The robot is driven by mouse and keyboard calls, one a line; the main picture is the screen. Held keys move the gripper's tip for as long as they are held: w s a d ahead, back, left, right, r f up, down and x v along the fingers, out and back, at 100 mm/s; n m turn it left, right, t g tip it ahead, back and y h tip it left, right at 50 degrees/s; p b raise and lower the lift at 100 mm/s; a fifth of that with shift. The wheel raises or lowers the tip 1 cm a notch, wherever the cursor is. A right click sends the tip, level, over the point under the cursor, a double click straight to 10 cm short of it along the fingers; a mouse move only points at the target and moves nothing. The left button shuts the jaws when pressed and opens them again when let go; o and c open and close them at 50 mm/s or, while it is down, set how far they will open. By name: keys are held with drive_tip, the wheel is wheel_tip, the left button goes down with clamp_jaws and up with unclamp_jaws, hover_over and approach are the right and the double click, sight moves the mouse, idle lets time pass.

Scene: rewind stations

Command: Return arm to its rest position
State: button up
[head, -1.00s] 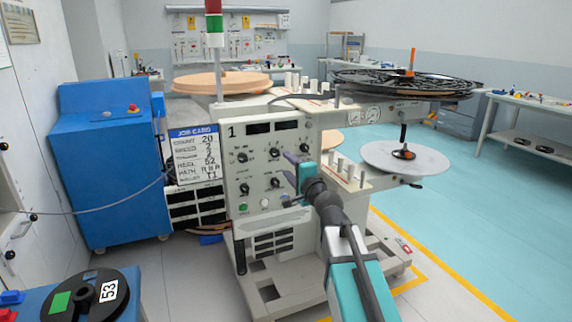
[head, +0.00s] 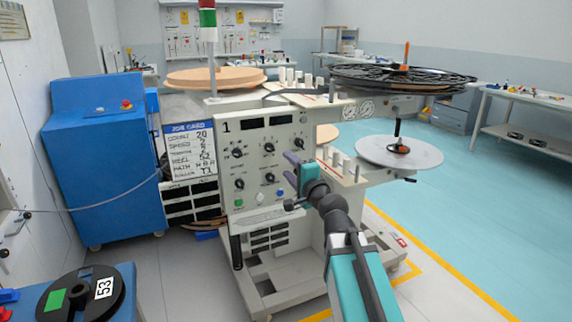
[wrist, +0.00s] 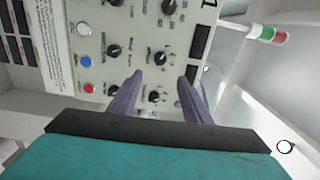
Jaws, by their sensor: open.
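My gripper (head: 291,174) is in front of the right part of the rewind station's control panel (head: 257,209), with my teal arm reaching up from the bottom of the head view. Its two purple fingers are apart with nothing between them. In the wrist view my gripper (wrist: 158,92) also shows open, with the panel's knobs and buttons beyond the fingertips. I cannot tell the exact gap between the fingertips and the panel. A blue button (head: 280,193) shows just below the fingers in the head view.
A job card (head: 190,150) hangs left of the panel, beside a blue cabinet (head: 105,165). A black reel marked 53 (head: 80,297) lies at the lower left. A large black reel (head: 402,77) and a grey disc (head: 399,152) extend right. Open floor (head: 470,205) lies to the right.

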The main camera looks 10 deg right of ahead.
drive_tip(key=s+a+f+n+g, duration=0.1)
drive_tip(key=s+f+g, duration=0.2)
drive_tip(key=f, duration=1.6)
drive_tip(key=s+f+g, duration=0.3)
drive_tip(key=f+g, duration=0.1)
drive_tip(key=f, duration=1.5)
drive_tip(key=s+f+n+g+h, duration=0.1)
drive_tip(key=s+f+n+g, duration=0.15)
drive_tip(key=s+f, duration=0.7)
drive_tip(key=s+f+n+g+h, duration=0.1)
drive_tip(key=s+f+n+g, duration=0.15)
drive_tip(key=s+f, duration=0.7)
drive_tip(key=s+d+f+n+g+h, duration=0.1)
drive_tip(key=s+d+f+n+g, duration=0.2)
drive_tip(key=s+f, duration=0.55)
drive_tip(key=s+d+f+n+g+h, duration=0.15)
drive_tip(key=s+f+g, duration=0.4)
drive_tip(key=s, duration=0.65)
drive_tip(key=s+d+r+n+g+h, duration=0.1)
drive_tip(key=s+d+r+n+h, duration=0.1)
drive_tip(key=s+d+n, duration=0.25)
wheel_tip(320, 180, up, 13)
drive_tip(key=s+a+g+p, duration=0.1)
drive_tip(key=p, duration=1.2)
drive_tip(key=shift+s+a+m+y, duration=0.15)
drive_tip(key=shift+s+m+y, duration=0.15)
drive_tip(key=shift+m+y, duration=0.15)
